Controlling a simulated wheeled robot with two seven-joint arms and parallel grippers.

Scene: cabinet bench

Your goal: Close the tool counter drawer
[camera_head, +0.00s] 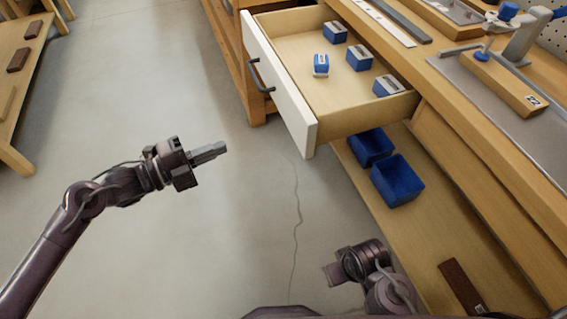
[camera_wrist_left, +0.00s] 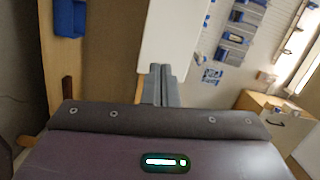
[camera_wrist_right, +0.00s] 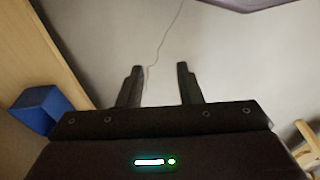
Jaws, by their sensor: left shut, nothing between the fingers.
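The tool counter drawer (camera_head: 285,120) is pulled out from the counter, in the upper middle of the head view. It has a white front with a dark handle (camera_head: 259,76) and several small blue-and-grey items inside. My left gripper (camera_head: 222,149) is shut and empty, left of the drawer front and apart from it in the head view. In the left wrist view its closed fingers (camera_wrist_left: 159,84) appear against a white panel (camera_wrist_left: 178,40), likely the drawer front. My right gripper shows in the right wrist view (camera_wrist_right: 160,80) with its fingers apart and nothing between them.
Blue bins (camera_head: 397,181) stand on the lower shelf beneath the drawer. The counter top holds a clamp-like tool (camera_head: 522,38) and a wooden block (camera_head: 503,84). A wooden bench (camera_head: 18,90) stands at the far left. The grey floor between is clear.

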